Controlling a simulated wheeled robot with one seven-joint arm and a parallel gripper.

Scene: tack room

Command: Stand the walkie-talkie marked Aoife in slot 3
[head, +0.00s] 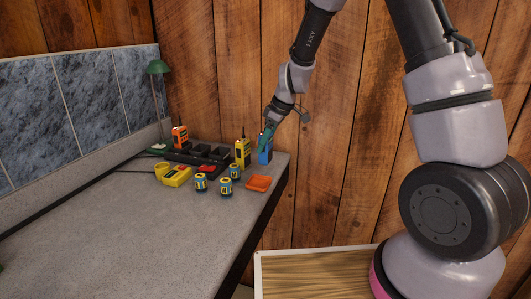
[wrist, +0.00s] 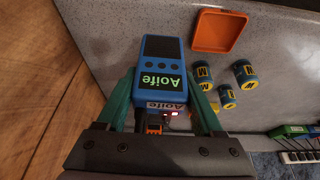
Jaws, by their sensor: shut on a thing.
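My gripper (head: 268,138) is shut on the blue walkie-talkie (head: 265,153), above the far right end of the counter. In the wrist view, the blue walkie-talkie (wrist: 160,68) reads "Aoife" and sits between the green fingers (wrist: 163,100). In the head view it looks roughly upright; I cannot tell whether its base touches the counter. The dark charger rack (head: 208,153) stands left of it with several slots. An orange walkie-talkie (head: 180,138) stands at its left end. A yellow walkie-talkie (head: 242,151) stands at its right end. Slot numbers are not readable.
Several blue-and-yellow cylinders (head: 226,187) and an orange tray (head: 258,183) lie in front of the rack. A yellow device (head: 177,177) lies left of them. The counter's near part (head: 120,225) is clear. A wooden wall (head: 340,140) is close behind my gripper.

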